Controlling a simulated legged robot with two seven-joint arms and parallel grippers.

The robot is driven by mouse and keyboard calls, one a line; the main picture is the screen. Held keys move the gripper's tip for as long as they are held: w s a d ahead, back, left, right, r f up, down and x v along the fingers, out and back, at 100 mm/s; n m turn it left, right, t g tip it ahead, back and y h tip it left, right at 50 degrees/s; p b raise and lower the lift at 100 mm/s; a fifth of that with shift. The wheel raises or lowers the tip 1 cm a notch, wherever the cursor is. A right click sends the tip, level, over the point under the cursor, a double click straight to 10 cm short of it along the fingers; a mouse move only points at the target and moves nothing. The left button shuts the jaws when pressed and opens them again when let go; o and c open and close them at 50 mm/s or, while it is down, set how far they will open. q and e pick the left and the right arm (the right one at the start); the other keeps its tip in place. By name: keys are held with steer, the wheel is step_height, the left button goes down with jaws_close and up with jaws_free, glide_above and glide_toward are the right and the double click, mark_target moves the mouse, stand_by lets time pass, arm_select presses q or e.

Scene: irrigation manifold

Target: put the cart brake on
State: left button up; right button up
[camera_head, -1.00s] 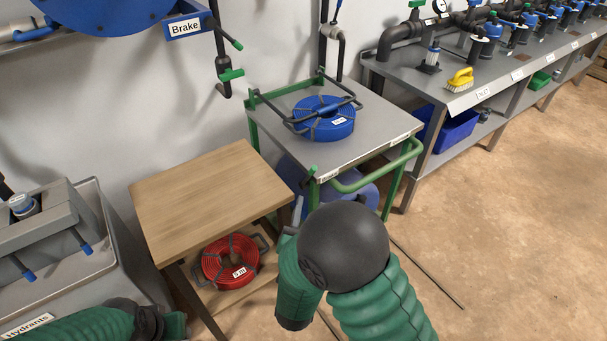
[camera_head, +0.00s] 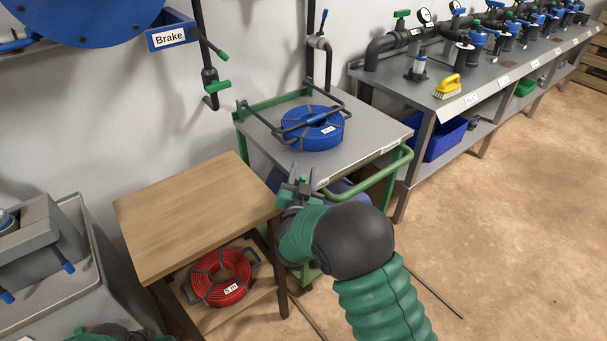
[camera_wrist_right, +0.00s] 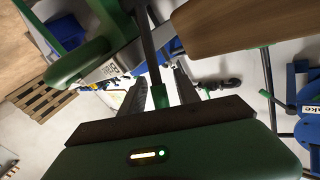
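The cart (camera_head: 362,137) has a grey top and a green frame, with a blue hose coil (camera_head: 313,130) on it. My right gripper (camera_head: 302,173) is at the cart's near left corner, fingers up and apart. In the right wrist view, a dark rod with a green end (camera_wrist_right: 158,93) lies between or just ahead of the open fingers (camera_wrist_right: 160,92); I cannot tell if they touch it.
A wooden table (camera_head: 190,205) stands left of the cart, a red hose coil (camera_head: 222,278) on its lower shelf. A sign reading "Brake" (camera_head: 170,38) is on the wall reel's blue box. The manifold bench (camera_head: 480,95) is right.

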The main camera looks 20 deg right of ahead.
steer(key=shift+a, duration=0.25)
steer(key=c, duration=0.4)
steer(key=shift+d, duration=0.3)
jaws_close()
steer(key=shift+r, duration=0.1)
